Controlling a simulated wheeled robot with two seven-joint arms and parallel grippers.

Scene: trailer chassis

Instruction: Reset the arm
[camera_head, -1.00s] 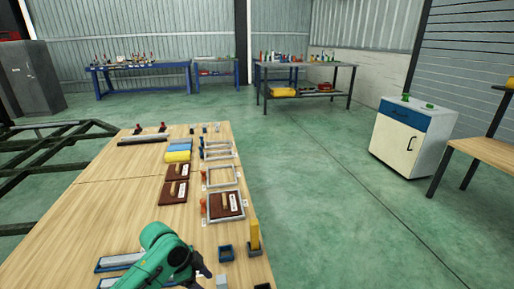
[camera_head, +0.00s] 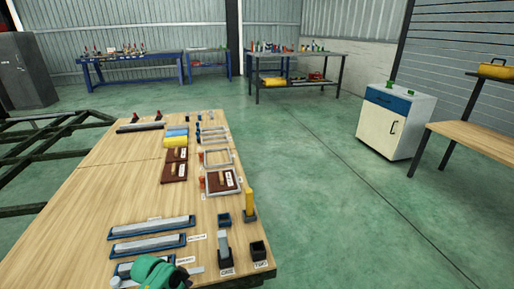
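A green link of my own arm (camera_head: 155,273) shows at the bottom edge, over the front of the wooden table (camera_head: 85,215). Only its top is in the frame, and I cannot tell for sure which arm it belongs to. No gripper fingers can be made out. The link overlaps the nearest blue-edged tray (camera_head: 130,270) in the picture.
Two more trays (camera_head: 150,227) lie behind. Small holders, one with a yellow block (camera_head: 249,203), stand at the table's right edge. Brown boards (camera_head: 222,181) and grey frames lie farther back. A white cabinet (camera_head: 385,130) and open green floor (camera_head: 330,220) are to the right.

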